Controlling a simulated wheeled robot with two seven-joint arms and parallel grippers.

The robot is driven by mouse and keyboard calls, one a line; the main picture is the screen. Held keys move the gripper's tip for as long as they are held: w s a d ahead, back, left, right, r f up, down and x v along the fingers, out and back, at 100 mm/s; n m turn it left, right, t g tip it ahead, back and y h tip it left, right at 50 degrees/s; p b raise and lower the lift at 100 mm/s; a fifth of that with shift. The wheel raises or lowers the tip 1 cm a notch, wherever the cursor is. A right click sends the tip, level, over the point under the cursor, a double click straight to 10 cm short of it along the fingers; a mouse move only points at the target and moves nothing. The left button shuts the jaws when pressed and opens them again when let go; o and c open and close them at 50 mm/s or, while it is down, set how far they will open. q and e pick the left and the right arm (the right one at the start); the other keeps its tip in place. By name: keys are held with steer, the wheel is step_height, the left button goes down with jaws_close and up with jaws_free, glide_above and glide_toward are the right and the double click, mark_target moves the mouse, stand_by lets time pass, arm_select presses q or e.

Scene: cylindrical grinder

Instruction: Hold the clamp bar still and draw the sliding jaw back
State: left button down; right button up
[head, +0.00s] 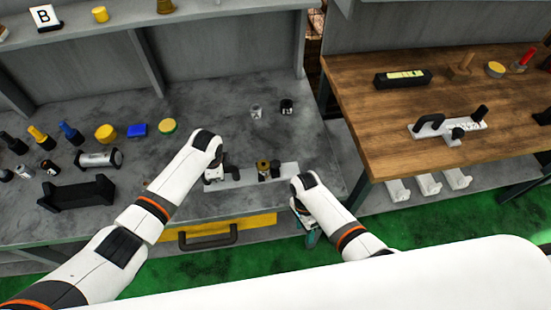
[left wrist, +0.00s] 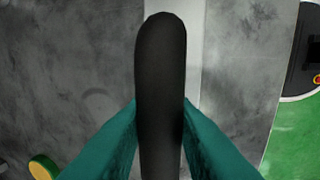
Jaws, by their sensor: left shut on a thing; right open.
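The clamp bar (head: 243,178) is a pale bar lying near the front edge of the grey bench; part of it also shows in the left wrist view (left wrist: 191,45). My left gripper (left wrist: 160,135) is shut on its black handle (left wrist: 160,60), with a teal finger on each side. In the head view my left wrist hides much of that end. My right gripper (head: 312,238) is open, right of the bar and by the bench's front edge, apart from the jaw.
A yellow drawer with a dark handle (head: 208,238) is below the bench edge. A black cradle (head: 77,194) and several small parts stand at left. Two small cylinders (head: 287,107) stand behind the bar. The wooden table (head: 370,130) at right holds a similar clamp (head: 450,128).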

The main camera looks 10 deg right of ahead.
steer(key=w+a+r+m, duration=0.2)
steer(key=w+r, duration=0.3)
steer(key=r, duration=0.2)
steer(key=n+t, duration=0.4)
steer(key=n, duration=0.2)
glide_toward(276, 163)
step_height(276, 163, down, 8)
steer(key=shift+a, duration=0.1)
jaws_close()
